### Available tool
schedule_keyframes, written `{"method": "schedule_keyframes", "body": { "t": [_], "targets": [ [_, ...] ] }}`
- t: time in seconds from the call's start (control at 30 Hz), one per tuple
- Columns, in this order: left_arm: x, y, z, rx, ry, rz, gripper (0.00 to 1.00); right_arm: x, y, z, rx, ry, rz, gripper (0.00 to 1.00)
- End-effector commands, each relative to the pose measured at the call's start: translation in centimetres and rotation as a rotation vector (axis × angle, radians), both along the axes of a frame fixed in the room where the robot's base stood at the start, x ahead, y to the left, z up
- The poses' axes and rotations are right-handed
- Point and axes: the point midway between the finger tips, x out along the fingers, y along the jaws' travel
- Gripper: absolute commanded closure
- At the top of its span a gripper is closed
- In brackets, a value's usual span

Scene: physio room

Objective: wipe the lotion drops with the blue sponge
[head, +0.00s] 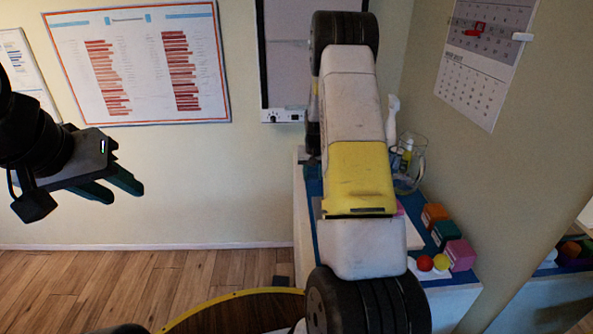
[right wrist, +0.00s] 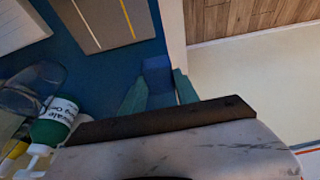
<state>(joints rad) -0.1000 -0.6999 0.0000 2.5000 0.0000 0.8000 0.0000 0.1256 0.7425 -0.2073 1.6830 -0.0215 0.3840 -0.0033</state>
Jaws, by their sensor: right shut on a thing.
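In the right wrist view, my right gripper (right wrist: 160,88) is shut on the blue sponge (right wrist: 157,72), which shows between its two teal fingers. The sponge is over or against the blue table surface (right wrist: 105,74); I cannot tell whether it touches. In the head view my right arm hides the right gripper and the sponge. My left gripper (head: 128,190) is open and empty, in the air at the left, well away from the table. I cannot make out any lotion drops in either view; the arm covers much of the tabletop.
A green and white pump bottle (right wrist: 56,122) stands left of my right gripper, near a flat grey striped thing (right wrist: 98,18). On the table's right side are an orange block (head: 434,215), a pink block (head: 460,254), a red ball (head: 425,263) and a yellow ball (head: 441,261).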

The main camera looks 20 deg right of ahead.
Motion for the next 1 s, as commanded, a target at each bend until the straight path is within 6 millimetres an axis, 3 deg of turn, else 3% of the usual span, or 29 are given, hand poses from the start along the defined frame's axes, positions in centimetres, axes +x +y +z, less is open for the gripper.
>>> {"method": "schedule_keyframes", "body": {
  "t": [0.4, 1.0],
  "targets": [
    [0.0, 0.0, 0.0, 0.000, 0.000, 0.000, 0.64, -0.1, -0.2, 3.4, -0.001, -0.001, 0.002, 1.00],
    [0.0, 0.0, 0.0, 0.000, 0.000, 0.000, 0.64, -0.2, -0.1, 3.5, -0.001, 0.000, 0.002, 1.00]
  ]
}}
